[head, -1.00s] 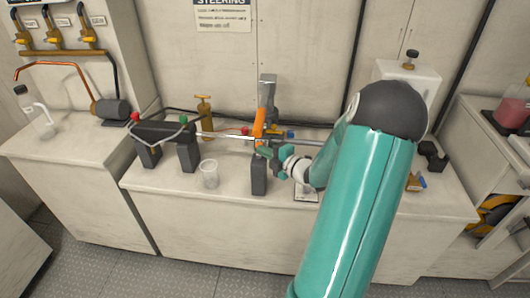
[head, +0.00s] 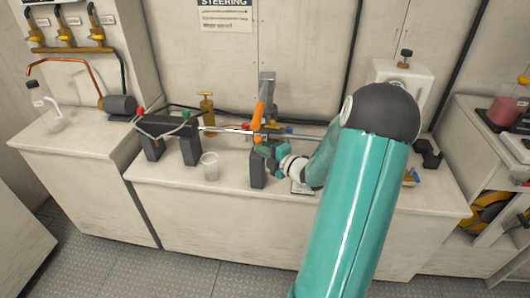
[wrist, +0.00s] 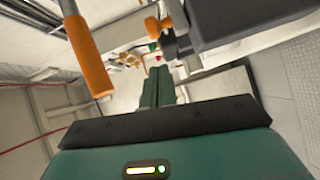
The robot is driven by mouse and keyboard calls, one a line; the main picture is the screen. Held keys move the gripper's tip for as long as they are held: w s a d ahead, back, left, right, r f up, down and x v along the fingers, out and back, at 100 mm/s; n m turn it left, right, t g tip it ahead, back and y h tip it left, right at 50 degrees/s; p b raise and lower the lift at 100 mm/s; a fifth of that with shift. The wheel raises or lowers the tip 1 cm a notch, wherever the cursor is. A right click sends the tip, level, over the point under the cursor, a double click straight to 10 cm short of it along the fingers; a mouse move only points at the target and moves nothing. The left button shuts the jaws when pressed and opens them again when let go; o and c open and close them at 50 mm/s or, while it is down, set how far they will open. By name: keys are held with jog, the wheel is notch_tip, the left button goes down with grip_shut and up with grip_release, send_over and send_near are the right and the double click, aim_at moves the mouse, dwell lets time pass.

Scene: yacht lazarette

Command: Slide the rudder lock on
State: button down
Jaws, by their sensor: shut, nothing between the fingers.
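An orange piece (head: 258,114), which may be the rudder lock, stands by the steel rod (head: 300,134) at the middle of the bench. In the wrist view an orange grip (wrist: 90,55) hangs at upper left and a smaller orange part (wrist: 172,15) sits beside a dark block. The rod runs right from the dark cylinder (head: 168,124). My gripper (head: 262,150) is just below the rod, by the dark support block (head: 257,168). In the wrist view its fingers (wrist: 158,75) are together and empty. My arm hides the rod's right part.
A clear cup (head: 210,167) stands on the bench left of my gripper. A brass fitting (head: 206,107) is behind the rod, and a grey upright post (head: 267,87) stands behind the orange piece. A white tank (head: 402,85) is at back right. The bench front is mostly clear.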

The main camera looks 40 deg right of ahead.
jog(key=s+r, duration=0.1)
jog(key=s, duration=0.9)
jog(key=shift+d, duration=0.15)
jog(key=shift+r, duration=0.1)
jog(key=shift+w, duration=0.1)
jog(key=w+a+r+m+g+h, duration=0.65)
jog(key=a+r+m, duration=0.25)
jog(key=a+r, duration=0.2)
jog(key=s+a+r+m+g+y, duration=0.1)
jog(key=s+a+m+g+y, duration=0.1)
jog(key=s+a, duration=0.6)
jog(key=s+a+r+m+g+y, duration=0.2)
jog(key=s+a+m+y, duration=0.2)
jog(key=a, duration=1.2)
jog(key=s+m, duration=0.2)
jog(key=s, duration=0.2)
jog(key=shift+s+a+g, duration=0.15)
jog(key=shift+a+g, duration=0.05)
jog(key=shift+g, duration=0.15)
